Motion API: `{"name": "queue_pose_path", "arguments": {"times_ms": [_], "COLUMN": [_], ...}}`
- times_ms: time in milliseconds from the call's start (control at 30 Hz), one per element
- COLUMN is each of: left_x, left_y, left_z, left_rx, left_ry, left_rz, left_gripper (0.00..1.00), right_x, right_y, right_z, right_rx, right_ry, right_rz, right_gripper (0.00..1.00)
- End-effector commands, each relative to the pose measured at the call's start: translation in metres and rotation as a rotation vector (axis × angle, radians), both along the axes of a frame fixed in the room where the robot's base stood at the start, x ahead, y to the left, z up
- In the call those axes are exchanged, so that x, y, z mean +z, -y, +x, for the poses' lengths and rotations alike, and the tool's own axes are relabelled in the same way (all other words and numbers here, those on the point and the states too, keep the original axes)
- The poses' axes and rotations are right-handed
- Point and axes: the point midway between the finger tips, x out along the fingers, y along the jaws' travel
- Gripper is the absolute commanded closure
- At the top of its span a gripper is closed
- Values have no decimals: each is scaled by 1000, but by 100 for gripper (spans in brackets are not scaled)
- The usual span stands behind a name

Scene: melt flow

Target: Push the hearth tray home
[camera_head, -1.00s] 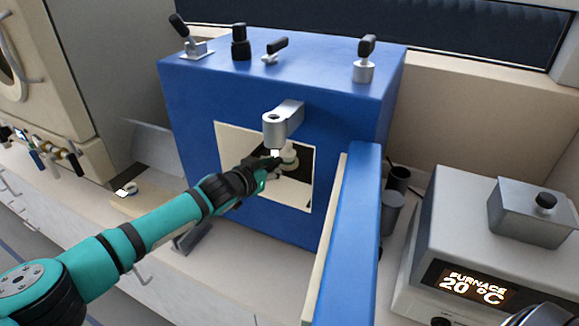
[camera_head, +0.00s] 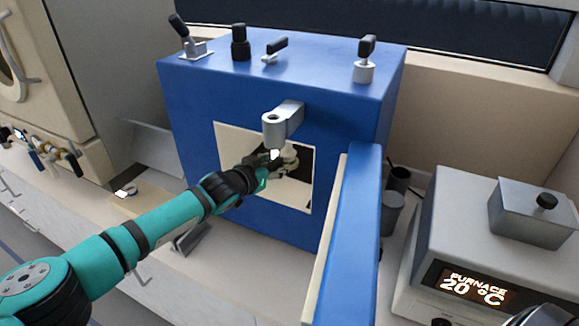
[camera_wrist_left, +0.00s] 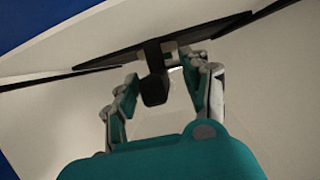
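The blue furnace (camera_head: 255,95) stands open, and its square cream-lined opening (camera_head: 233,140) faces me. My left gripper (camera_head: 278,163) reaches into this opening. In the left wrist view, the dark edge of what looks like the hearth tray (camera_wrist_left: 108,58) lies ahead inside the pale chamber, with a dark handle (camera_wrist_left: 154,90) sticking out toward me. My left gripper (camera_wrist_left: 165,90) is open, its fingers on either side of the handle with gaps visible. A small white rounded piece (camera_head: 291,154) shows just beyond the fingers. My right gripper is not in view.
The blue door (camera_head: 350,240) is swung out to the right of the opening. A grey latch arm (camera_head: 284,122) projects above my gripper. A grey unit with a "FURNACE 20 °C" display (camera_head: 478,288) stands at right. Switches sit on the furnace top.

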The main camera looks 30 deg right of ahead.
Motion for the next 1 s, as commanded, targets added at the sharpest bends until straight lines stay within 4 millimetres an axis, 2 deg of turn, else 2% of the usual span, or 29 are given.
{"name": "queue_pose_path", "arguments": {"times_ms": [367,800,1000], "left_x": [-2,29,38], "left_y": [-9,-69,-88], "left_z": [-7,-48,-61], "left_rx": [-1,-1,-1], "left_ry": [-12,-2,-2], "left_rz": [3,0,0], "left_gripper": [53,53,53], "right_x": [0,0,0], "right_y": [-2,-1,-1], "right_z": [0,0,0], "right_rx": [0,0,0], "right_ry": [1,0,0], "right_rz": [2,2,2], "right_gripper": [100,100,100]}}
